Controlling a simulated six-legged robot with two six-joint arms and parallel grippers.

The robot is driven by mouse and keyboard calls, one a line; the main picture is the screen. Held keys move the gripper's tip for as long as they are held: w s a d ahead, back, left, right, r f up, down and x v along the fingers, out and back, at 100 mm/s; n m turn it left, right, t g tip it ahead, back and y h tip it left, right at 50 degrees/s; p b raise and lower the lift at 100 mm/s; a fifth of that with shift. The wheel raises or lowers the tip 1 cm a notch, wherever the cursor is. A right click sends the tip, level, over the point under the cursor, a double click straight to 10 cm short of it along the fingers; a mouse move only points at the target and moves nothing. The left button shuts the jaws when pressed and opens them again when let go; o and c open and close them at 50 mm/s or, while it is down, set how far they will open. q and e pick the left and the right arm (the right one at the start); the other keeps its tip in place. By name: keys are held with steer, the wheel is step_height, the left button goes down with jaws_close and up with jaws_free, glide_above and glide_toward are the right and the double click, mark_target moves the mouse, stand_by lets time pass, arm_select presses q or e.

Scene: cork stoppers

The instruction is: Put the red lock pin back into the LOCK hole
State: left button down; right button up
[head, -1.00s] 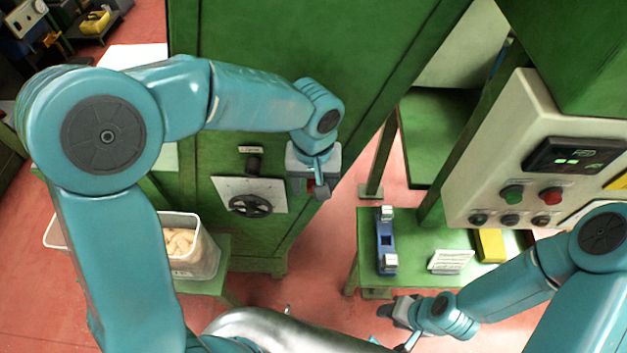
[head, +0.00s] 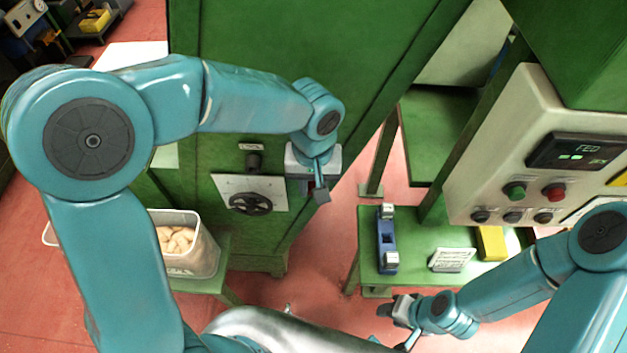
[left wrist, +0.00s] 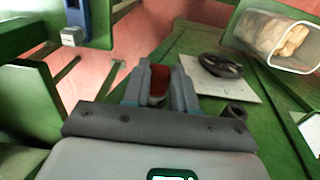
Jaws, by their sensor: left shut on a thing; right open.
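My left gripper (head: 316,192) is in front of the green cabinet, right of the handwheel plate. In the left wrist view its jaws (left wrist: 160,100) are shut on the red lock pin (left wrist: 159,82). The pin is mostly hidden by the fingers. A dark round socket (head: 254,163) under a small white label (head: 251,147) looks like the LOCK hole; the label is too small to read. It also shows in the left wrist view (left wrist: 236,110), apart from the pin and to its right. My right gripper (head: 386,311) is open and empty at the lower middle.
A black handwheel (head: 250,204) on a pale plate sits just below the socket. A clear bin of corks (head: 205,250) stands at lower left. A low green table (head: 408,270) holds a blue fixture (head: 386,240), a card and a yellow block. A control panel (head: 490,160) is at right.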

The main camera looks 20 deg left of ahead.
arm_select(q)
steer(key=shift+s+d+b, duration=0.25)
steer(key=shift+s+b, duration=0.05)
steer(key=shift+s, duration=0.5)
steer(key=shift+s+d+b, duration=0.2)
steer(key=shift+s+b, duration=0.1)
steer(key=shift+s, duration=0.55)
steer(key=shift+s+d+b, duration=0.25)
steer(key=shift+s+b, duration=0.05)
steer(key=shift+s, duration=0.5)
steer(key=shift+s, duration=0.1)
steer(key=s, duration=0.2)
steer(key=s+d+b, duration=0.1)
steer(key=shift+s, duration=0.35)
